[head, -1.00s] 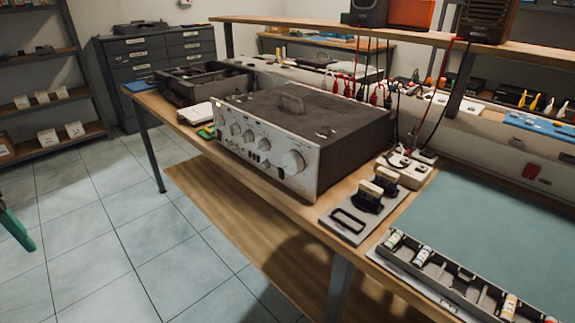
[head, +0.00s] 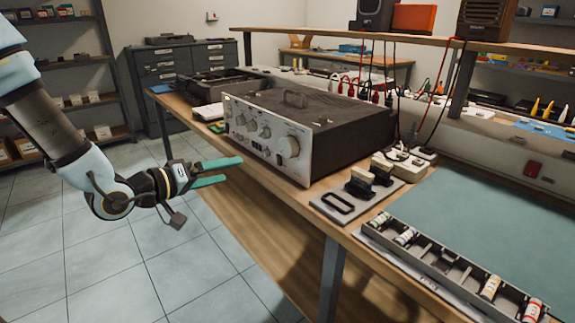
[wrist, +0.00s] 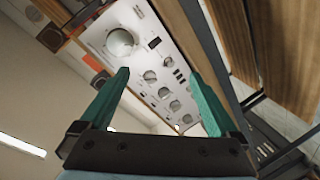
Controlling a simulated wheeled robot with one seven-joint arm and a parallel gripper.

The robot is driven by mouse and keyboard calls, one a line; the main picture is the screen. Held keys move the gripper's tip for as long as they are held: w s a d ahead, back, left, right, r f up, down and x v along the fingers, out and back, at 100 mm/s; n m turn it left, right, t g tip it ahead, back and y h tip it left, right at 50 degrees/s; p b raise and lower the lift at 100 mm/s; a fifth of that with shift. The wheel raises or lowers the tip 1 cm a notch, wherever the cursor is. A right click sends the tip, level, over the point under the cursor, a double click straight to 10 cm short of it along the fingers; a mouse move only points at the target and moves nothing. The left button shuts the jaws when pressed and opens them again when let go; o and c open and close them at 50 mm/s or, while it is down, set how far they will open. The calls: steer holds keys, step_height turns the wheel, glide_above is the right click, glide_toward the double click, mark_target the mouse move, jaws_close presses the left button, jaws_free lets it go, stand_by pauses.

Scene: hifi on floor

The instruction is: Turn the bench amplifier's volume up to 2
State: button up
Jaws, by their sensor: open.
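The bench amplifier (head: 330,122) has a dark top and a silver front panel, and stands at the bench's front edge. Its largest knob (head: 289,147) is at the panel's right end; in the wrist view this knob (wrist: 120,42) is at upper left. Smaller knobs and switches fill the rest of the panel. The labels and pointer settings are too small to read. My gripper (head: 233,170) has green fingers, open and empty, in front of the panel and apart from it. In the wrist view the open fingers (wrist: 160,75) frame the smaller knobs (wrist: 150,76).
A grey plate with dark handles (head: 350,199) and a white power strip (head: 403,163) lie right of the amplifier. A long parts tray (head: 450,268) borders the green mat (head: 470,210). Open floor lies left of the bench.

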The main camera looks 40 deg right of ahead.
mark_target(285, 150)
steer(key=s+d+r, duration=0.1)
steer(key=d, duration=0.3)
steer(key=s+d+g+h+p, duration=0.1)
steer(key=s+d, duration=0.1)
steer(key=d, duration=0.2)
steer(key=s+d+r+h, duration=0.1)
steer(key=s+d, duration=0.1)
steer(key=d, duration=0.2)
steer(key=shift+d+r+g, duration=0.3)
steer(key=shift+g, duration=0.1)
steer(key=shift+c, duration=0.3)
steer(key=c, duration=1.3)
